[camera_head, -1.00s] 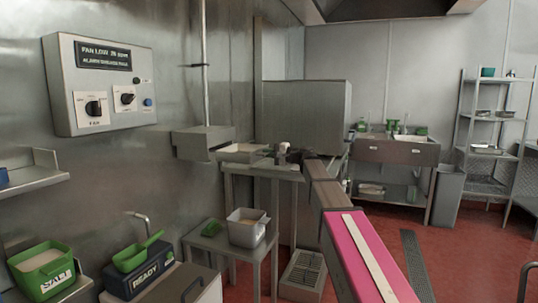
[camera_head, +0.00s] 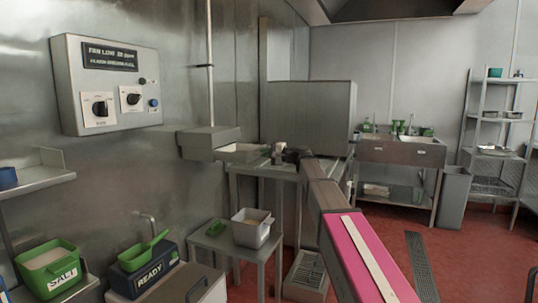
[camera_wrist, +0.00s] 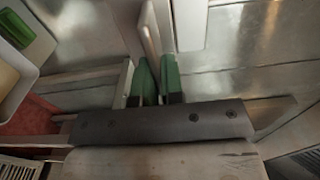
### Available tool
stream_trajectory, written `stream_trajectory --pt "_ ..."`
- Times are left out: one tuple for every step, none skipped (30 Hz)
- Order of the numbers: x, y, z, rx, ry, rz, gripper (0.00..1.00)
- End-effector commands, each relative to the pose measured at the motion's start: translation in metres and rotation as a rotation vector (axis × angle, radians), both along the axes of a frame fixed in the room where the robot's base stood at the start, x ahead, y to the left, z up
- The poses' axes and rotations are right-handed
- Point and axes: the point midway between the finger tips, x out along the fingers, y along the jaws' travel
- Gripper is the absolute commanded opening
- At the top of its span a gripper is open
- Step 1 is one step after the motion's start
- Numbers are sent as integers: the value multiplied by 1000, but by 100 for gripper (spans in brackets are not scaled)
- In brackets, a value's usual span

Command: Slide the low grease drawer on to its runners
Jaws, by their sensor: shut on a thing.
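The low grease drawer (camera_head: 246,150) is a shallow metal tray with a pale inside. In the head view its left part is hidden under or behind the grey metal housing (camera_head: 209,141) on the wall, and its right part sticks out. My gripper (camera_head: 279,155) is at the drawer's right end, above a metal stand. In the wrist view the green fingers of my gripper (camera_wrist: 158,82) are close together on a thin pale edge of the drawer (camera_wrist: 150,30). The runners are hidden, so I cannot tell how the drawer sits on them.
A metal stand (camera_head: 262,171) is below the gripper. A lower table (camera_head: 222,242) holds a pan (camera_head: 251,228) with pale contents. A control box (camera_head: 107,84) hangs on the left wall. A large metal cabinet (camera_head: 309,114) stands behind the arm. Red floor is open to the right.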

Motion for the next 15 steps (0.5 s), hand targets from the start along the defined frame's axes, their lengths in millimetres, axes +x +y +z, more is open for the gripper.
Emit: stream_trajectory --pt "2 4 1 2 0 1 0" --pt "3 7 1 2 0 0 0" --pt "4 9 1 2 0 0 0" --pt "5 12 1 2 0 0 0" --pt "5 13 1 2 0 0 0" --pt "6 16 1 2 -1 0 0" --pt "7 18 1 2 -1 0 0" --pt "8 20 1 2 -1 0 0" --pt "9 23 1 2 -1 0 0" --pt "10 25 1 2 -1 0 0" --pt "10 27 1 2 -1 1 0" --pt "11 30 1 2 -1 1 0" --pt "12 32 1 2 -1 1 0" --pt "13 35 1 2 -1 0 0" --pt "14 37 1 2 -1 0 0"
